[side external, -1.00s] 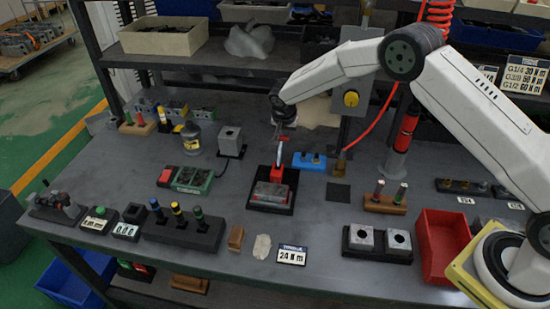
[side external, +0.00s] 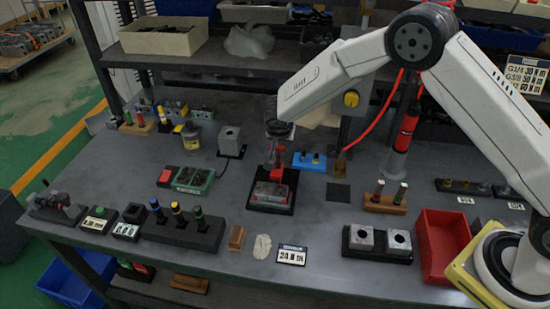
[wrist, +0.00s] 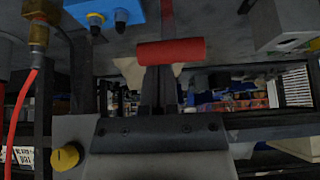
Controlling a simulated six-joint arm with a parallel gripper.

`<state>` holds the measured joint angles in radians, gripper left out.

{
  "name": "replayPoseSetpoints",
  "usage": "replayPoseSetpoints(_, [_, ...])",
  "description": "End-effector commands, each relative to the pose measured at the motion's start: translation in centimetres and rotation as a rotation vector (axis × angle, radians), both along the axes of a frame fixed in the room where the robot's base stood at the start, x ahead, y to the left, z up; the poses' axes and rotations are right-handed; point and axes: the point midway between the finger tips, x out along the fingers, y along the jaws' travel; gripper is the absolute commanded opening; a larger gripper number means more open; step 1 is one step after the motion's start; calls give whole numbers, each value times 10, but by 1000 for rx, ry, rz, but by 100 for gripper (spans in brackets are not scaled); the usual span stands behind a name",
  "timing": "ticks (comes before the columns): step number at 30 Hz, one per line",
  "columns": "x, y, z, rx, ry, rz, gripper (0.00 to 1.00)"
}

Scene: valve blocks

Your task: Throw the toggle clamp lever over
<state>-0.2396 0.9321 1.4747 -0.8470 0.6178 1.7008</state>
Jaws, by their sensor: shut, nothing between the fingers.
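The toggle clamp (side external: 278,174) is red and stands at the back of a black base plate, behind a grey metal block (side external: 270,191). My gripper (side external: 279,146) is just above and behind the clamp in the side view, partly hidden by my wrist. In the wrist view my gripper (wrist: 158,85) has its dark fingers together with nothing between them. The red lever grip (wrist: 170,52) lies crosswise at the fingertips there. I cannot tell whether they touch it. The clamp's lower part is hidden in the wrist view.
A blue fixture (side external: 309,161) stands close to the right of the clamp, and a green tray (side external: 193,179) to the left. A grey block (side external: 230,140) is behind left. A red hose (side external: 385,115) hangs behind right.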

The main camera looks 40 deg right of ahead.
Motion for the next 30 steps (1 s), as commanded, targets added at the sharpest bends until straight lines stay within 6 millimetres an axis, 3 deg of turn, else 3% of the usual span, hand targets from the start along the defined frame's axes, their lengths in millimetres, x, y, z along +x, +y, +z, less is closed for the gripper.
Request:
replayPoseSetpoints(12, [-12, 13, -1, 1, 3, 2, 0])
replayPoseSetpoints(30, [-11, 11, -1, 2, 5, -1, 0])
